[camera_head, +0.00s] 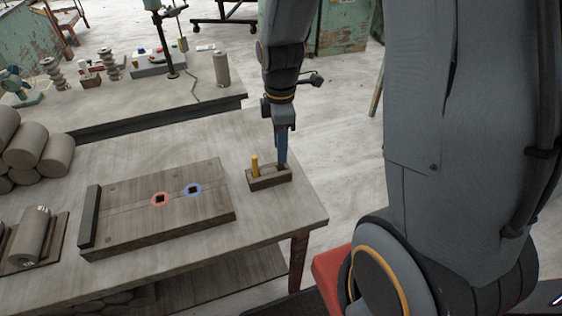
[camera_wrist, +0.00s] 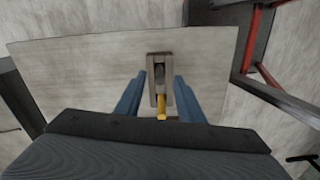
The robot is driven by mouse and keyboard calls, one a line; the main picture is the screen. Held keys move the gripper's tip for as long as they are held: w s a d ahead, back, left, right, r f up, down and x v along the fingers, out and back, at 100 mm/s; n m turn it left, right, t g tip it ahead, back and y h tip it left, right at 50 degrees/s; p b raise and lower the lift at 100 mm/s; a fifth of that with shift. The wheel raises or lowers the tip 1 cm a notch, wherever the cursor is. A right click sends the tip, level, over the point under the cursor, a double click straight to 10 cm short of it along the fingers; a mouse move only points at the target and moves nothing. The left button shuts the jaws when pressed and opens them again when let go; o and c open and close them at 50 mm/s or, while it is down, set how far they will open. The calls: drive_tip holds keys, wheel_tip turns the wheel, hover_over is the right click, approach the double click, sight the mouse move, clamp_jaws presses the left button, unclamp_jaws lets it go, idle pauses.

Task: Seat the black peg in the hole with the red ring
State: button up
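The black peg (camera_wrist: 158,73) stands in a small wooden holder (camera_wrist: 166,57), between my fingertips in the wrist view. In the head view my fingers mostly hide the peg. My gripper (camera_head: 281,160) points down over the right end of the holder, which also shows in the head view (camera_head: 268,182). In the wrist view my gripper (camera_wrist: 160,78) is open, with one blue finger on each side of the peg and a visible gap. The red ring (camera_head: 154,203) surrounds a dark square hole in the wooden board (camera_head: 130,229), left of the holder.
A yellow peg (camera_head: 255,165) stands in the same holder, close to my fingers. A blue ring (camera_head: 201,188) marks another hole on the board. Clay cylinders (camera_head: 25,145) are stacked at the left. The table's right edge is near the holder.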

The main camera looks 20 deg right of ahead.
drive_tip(key=shift+f+p, duration=0.6)
drive_tip(key=shift+f, duration=1.8)
drive_tip(key=shift+c, duration=0.5)
clamp_jaws()
